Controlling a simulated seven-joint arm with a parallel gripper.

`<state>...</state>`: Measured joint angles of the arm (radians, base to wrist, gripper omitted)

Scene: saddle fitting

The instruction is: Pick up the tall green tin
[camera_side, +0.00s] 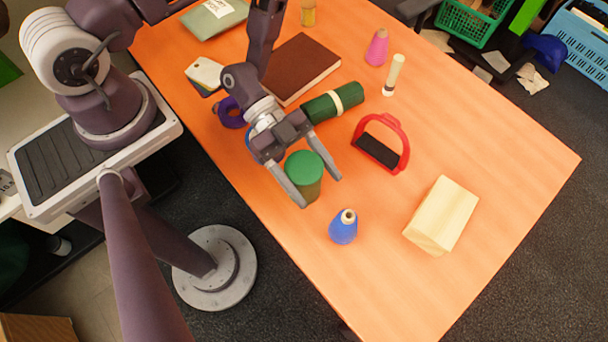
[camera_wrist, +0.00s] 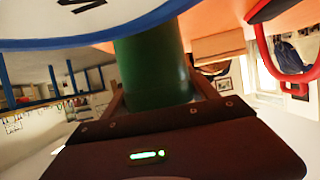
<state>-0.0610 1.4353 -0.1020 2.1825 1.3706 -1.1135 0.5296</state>
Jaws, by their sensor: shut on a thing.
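The tall green tin (camera_side: 304,167) is upright, with its round green lid facing up, near the table's left edge in the side view. My gripper (camera_side: 319,191) has one finger on each side of it and is shut on it. In the wrist view the tin's green side (camera_wrist: 152,72) fills the space between the fingers (camera_wrist: 160,95). Part of the tin's body is hidden by a finger in the side view. I cannot tell whether its base touches the table.
A blue cone spool (camera_side: 343,227) stands in front of the tin. A red stirrup (camera_side: 402,150) with a black tread is to its right, beyond it a wooden block (camera_side: 441,215). A green roll (camera_side: 334,102) and brown book (camera_side: 300,67) lie behind. The table's front (camera_side: 385,300) is clear.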

